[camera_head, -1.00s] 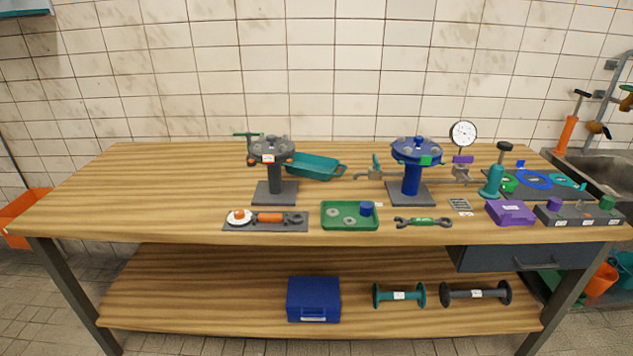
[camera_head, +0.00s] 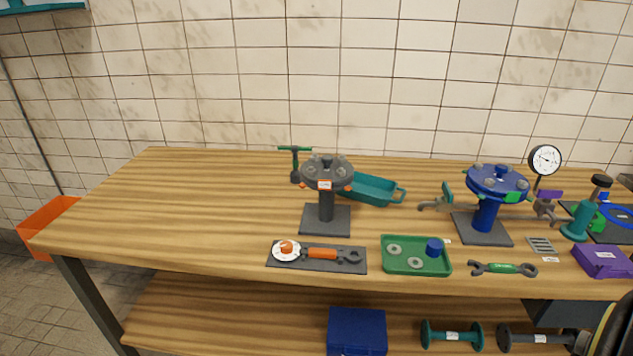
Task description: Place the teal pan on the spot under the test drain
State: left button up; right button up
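The teal pan (camera_head: 371,189) sits on the bench behind the grey flange stand, its looped handle pointing right. The stand hides part of its left side. A grey tap with a teal lever (camera_head: 446,196) sticks out left from the blue flange stand (camera_head: 487,208); it looks like the test drain, but no label is readable. Bare wood shows below the tap, and I cannot make out a marked spot there. The pan is left of the tap, apart from it. Neither gripper is in view; only a dark piece of mine shows at the lower right edge.
The grey flange stand (camera_head: 326,202) is in front of the pan. A green tray (camera_head: 415,268), a wrench (camera_head: 503,269) and a grey tool board (camera_head: 268,262) line the front edge. A dial gauge (camera_head: 545,160) and teal jack (camera_head: 577,226) are right. The bench's left is clear.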

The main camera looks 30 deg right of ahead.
aim_at(398, 220)
jog(key=z, duration=0.3)
jog(key=i, duration=0.85)
jog(key=z, duration=0.6)
